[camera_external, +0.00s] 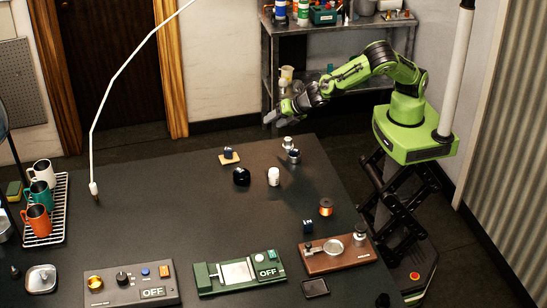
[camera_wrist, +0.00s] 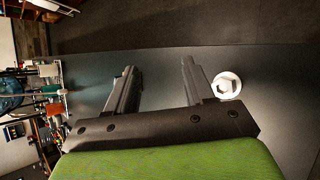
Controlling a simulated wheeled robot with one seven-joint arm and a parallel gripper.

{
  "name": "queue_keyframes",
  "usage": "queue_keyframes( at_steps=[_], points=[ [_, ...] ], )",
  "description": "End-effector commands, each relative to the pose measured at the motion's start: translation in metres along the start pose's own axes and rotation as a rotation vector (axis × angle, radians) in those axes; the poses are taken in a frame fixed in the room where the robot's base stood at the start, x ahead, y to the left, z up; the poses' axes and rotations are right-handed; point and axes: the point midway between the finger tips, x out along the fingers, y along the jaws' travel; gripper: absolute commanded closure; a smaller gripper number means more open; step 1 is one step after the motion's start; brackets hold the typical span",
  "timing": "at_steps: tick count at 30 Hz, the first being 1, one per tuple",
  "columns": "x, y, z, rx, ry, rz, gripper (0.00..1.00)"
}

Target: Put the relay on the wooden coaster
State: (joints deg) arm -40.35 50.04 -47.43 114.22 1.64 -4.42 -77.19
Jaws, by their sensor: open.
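The wooden coaster (camera_external: 236,160) lies on the far part of the dark table. A small dark-blue block (camera_external: 228,152) that looks like a relay sits on the coaster. A similar dark-blue block (camera_external: 309,226) stands on the table beside the brown device at the right. I cannot tell for certain which is the relay. My gripper (camera_external: 270,119) is near the far edge of the table, away from both blocks. In the wrist view my gripper (camera_wrist: 158,72) has its fingers apart with nothing between them. Neither the coaster nor a blue block is clear there.
A white-and-silver round part (camera_wrist: 227,85) is beside the right finger. A black round item (camera_external: 241,176), white bottle (camera_external: 274,176) and copper spool (camera_external: 326,207) stand on the table. Grey (camera_external: 130,284), green (camera_external: 238,273) and brown (camera_external: 338,254) devices line the front. The table's left middle is clear.

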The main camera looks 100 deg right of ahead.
Motion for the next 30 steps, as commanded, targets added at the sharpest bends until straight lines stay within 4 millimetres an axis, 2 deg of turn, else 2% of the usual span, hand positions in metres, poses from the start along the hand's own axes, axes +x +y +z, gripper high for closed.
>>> queue_keyframes(
  at_steps=[1, 3, 5, 9, 14, 15, 18, 21, 24, 30],
  points=[
    [-0.018, -0.006, 0.011, 0.179, 0.052, -0.057, 0.47],
    [-0.046, -0.017, 0.021, 0.422, 0.12, -0.148, 0.47],
    [-0.074, -0.025, 0.028, 0.613, 0.177, -0.22, 0.47],
    [-0.151, -0.04, 0.048, 0.991, 0.29, -0.364, 0.47],
    [-0.244, -0.071, 0.071, 1.319, 0.36, -0.474, 0.47],
    [-0.265, -0.082, 0.076, 1.388, 0.363, -0.49, 0.47],
    [-0.307, -0.113, 0.084, 1.535, 0.343, -0.508, 0.47],
    [-0.331, -0.139, 0.087, 1.636, 0.306, -0.507, 0.47],
    [-0.341, -0.151, 0.087, 1.685, 0.28, -0.504, 0.47],
    [-0.342, -0.153, 0.087, 1.694, 0.275, -0.506, 0.47]
  ],
)
